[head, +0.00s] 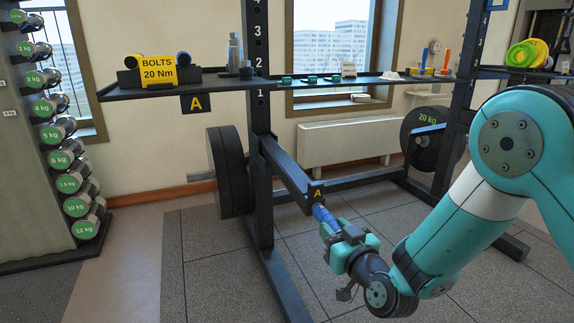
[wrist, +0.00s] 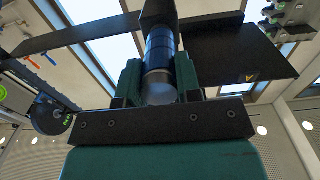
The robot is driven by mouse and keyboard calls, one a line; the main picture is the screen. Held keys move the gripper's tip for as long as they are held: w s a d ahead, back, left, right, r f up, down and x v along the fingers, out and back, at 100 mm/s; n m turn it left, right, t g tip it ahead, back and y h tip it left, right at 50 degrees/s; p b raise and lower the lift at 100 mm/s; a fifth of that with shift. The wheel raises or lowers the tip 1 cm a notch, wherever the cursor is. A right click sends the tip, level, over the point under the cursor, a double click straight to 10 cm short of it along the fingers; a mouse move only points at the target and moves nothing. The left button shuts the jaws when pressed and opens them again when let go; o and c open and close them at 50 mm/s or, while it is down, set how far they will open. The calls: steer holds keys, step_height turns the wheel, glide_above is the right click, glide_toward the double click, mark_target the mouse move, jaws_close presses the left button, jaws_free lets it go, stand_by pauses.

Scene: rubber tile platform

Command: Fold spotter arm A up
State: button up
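My gripper (head: 329,224) is at the handle, low in front of the rack. In the wrist view, the handle (wrist: 159,47) runs between the two green fingers of my gripper (wrist: 158,74), which look closed against its sides. The handle's rounded grey tip faces the palm. The bar behind the handle is mostly hidden in the wrist view.
A shelf (head: 215,88) crosses the rack above the spotter arm, with a yellow BOLTS 20 Nm sign (head: 158,71) and small items. Black plates (head: 227,170) hang left of the upright. A dumbbell rack (head: 35,150) stands far left. Floor between is clear.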

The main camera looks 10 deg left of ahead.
jaws_close()
step_height(320, 180, up, 14)
steer(key=p, duration=1.4)
steer(key=shift+w+a, duration=0.35)
steer(key=shift+p, duration=0.35)
steer(key=w+a+r+p, duration=0.2)
steer(key=w+r+p, duration=0.2)
steer(key=r+p, duration=0.9)
steer(key=shift+a+p, duration=0.2)
steer(key=shift+p, duration=0.45)
steer(key=shift+w, duration=0.1)
